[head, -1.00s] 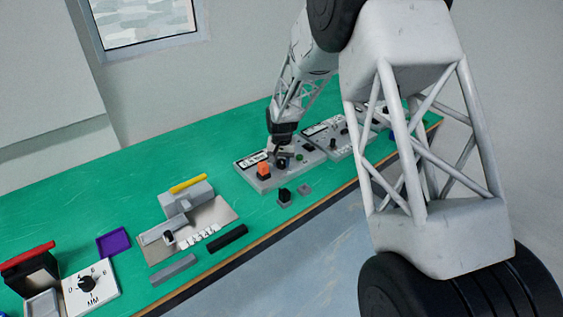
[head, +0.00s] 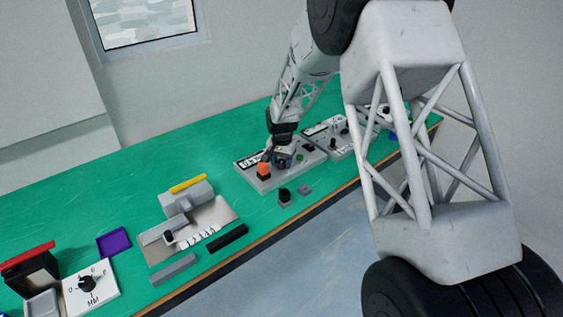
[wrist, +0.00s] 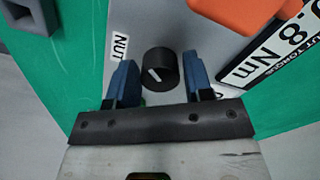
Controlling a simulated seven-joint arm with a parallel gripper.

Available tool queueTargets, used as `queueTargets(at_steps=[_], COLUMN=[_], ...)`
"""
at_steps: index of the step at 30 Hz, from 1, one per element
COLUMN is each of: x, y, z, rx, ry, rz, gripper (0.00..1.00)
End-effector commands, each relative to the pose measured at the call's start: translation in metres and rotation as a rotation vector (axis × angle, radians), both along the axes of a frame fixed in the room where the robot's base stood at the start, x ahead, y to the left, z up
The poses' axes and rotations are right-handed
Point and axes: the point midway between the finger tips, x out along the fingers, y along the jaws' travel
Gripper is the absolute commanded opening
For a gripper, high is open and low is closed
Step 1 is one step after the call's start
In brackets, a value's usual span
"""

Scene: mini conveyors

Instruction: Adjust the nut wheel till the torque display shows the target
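In the head view my gripper (head: 282,162) is down over the grey panel (head: 252,181). The torque display (wrist: 275,52) at the right of the wrist view reads "0.8 Nm", cut by the frame edge. No target value is legible.
An orange block (wrist: 245,14) stands beside the display, close to my gripper; it also shows in the head view (head: 263,169). A second panel (head: 341,152) adjoins on the right. A small black block (head: 284,195) lies in front on the green table (head: 75,205).

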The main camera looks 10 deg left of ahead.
Motion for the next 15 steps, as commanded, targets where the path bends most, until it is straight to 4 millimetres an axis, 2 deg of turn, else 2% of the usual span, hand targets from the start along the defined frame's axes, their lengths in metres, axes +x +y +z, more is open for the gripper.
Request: queueTargets(at_steps=[1,3,15], x=[0.0001,0.0002,0.0006], y=[0.0,0.0,0.0], z=[0.0,0.0001,0.0048], rx=[0.0,0.0,0.001], ry=[0.0,0.0,-0.002], rz=[0.0,0.0,0.0], gripper=[0.55,0.62,0.62])
